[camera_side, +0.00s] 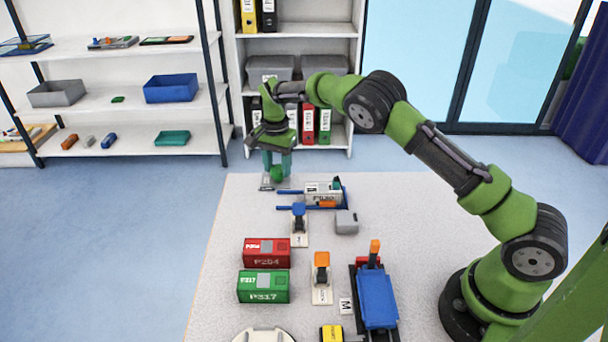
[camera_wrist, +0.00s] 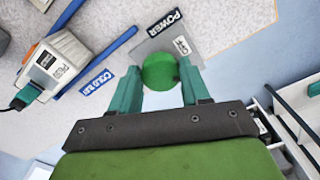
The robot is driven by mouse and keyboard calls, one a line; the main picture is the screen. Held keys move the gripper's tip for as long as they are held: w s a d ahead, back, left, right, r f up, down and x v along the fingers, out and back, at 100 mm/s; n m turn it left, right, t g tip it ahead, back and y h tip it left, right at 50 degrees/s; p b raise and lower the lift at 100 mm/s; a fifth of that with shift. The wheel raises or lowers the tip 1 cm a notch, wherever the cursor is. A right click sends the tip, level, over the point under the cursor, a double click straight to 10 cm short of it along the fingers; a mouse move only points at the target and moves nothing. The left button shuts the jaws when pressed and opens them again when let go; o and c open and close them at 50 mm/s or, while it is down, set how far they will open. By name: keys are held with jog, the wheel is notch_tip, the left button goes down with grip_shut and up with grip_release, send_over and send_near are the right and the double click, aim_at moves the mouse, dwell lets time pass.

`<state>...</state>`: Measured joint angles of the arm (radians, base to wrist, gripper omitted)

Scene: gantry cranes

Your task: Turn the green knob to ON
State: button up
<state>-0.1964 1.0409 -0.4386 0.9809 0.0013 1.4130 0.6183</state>
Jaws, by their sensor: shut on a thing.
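The green knob (camera_wrist: 160,71) is round and sits between the two teal fingers of my gripper (camera_wrist: 161,85) in the wrist view, with a finger against each side. My gripper (camera_side: 277,163) is shut on it and points down at the far left corner of the pale mat in the side view. The knob (camera_side: 277,175) shows there below the fingertips. It is mounted on a grey plate (camera_wrist: 196,52) with a dark POWER label (camera_wrist: 164,22). A small white label (camera_wrist: 181,45) lies beside the knob; its wording is hard to read. The knob's pointer direction cannot be told.
A white and grey unit (camera_side: 322,193) with blue rails stands just right of the knob; a COLD BAY label (camera_wrist: 98,80) lies near it. Red (camera_side: 266,252) and green (camera_side: 263,286) containers, small levers and a blue machine (camera_side: 377,299) stand nearer. Shelves (camera_side: 297,78) rise behind.

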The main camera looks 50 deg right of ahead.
aim_at(277, 168)
jog(key=m, duration=0.5)
jog(key=shift+w+m, duration=0.1)
jog(key=shift+m, duration=0.2)
jog(key=shift+w+m, duration=0.1)
jog(key=shift+m, duration=2)
jog(key=o, duration=1.1)
jog(key=shift+c, duration=0.2)
notch_tip(277, 168, up, 17)
jog(key=shift+f, duration=0.1)
